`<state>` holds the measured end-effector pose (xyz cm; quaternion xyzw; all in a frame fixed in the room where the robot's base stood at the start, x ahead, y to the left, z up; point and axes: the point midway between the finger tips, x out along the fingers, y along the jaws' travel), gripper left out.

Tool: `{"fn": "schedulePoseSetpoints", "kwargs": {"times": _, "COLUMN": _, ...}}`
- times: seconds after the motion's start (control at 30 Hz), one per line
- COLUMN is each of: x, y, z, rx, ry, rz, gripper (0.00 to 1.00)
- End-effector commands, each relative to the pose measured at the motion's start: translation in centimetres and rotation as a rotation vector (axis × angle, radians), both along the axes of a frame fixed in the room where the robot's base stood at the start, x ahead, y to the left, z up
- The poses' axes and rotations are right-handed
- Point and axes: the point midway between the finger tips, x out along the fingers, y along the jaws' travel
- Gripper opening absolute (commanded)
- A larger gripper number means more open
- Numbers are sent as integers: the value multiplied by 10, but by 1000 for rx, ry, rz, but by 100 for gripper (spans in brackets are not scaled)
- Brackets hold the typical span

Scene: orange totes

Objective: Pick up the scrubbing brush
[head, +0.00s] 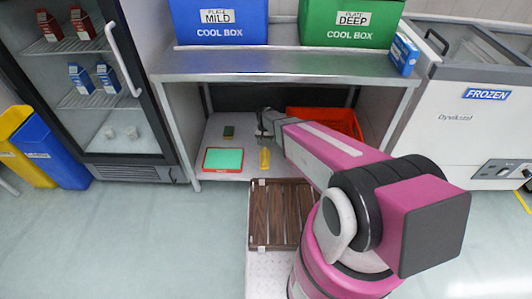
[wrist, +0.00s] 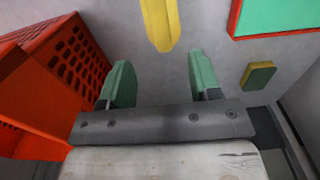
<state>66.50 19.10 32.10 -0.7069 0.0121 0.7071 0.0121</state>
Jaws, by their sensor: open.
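The scrubbing brush seems to be the long yellow object (head: 265,158) on the lower shelf; its bristles cannot be made out. In the wrist view the yellow object (wrist: 160,22) lies just beyond my fingertips, roughly in line with the gap between them. My gripper (wrist: 160,65) is open, with its two green fingers apart and nothing between them. In the head view my gripper (head: 264,134) is over the lower shelf, just behind the yellow object. The far end of the yellow object is cut off in the wrist view.
An orange-red crate (wrist: 48,85) stands close beside my gripper, at left in the wrist view. A red-rimmed green tray (head: 223,159) and a green-and-yellow sponge (wrist: 258,75) lie on the other side. The steel tabletop (head: 285,66) overhangs the shelf.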

Motion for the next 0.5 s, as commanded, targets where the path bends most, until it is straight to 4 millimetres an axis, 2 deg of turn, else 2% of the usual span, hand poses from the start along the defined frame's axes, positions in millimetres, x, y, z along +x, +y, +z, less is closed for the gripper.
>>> {"fn": "schedulePoseSetpoints", "kwargs": {"times": 0.17, "x": 1, "y": 1, "z": -15, "rx": 0, "ry": 1, "rz": 0, "gripper": 57}}
{"fn": "schedulePoseSetpoints", "kwargs": {"times": 0.4, "x": 1, "y": 1, "z": -49, "rx": 0, "ry": 1, "rz": 0, "gripper": 57}}
{"fn": "schedulePoseSetpoints", "kwargs": {"times": 0.5, "x": 0, "y": 0, "z": -56, "rx": 0, "ry": 0, "rz": 0, "gripper": 57}}
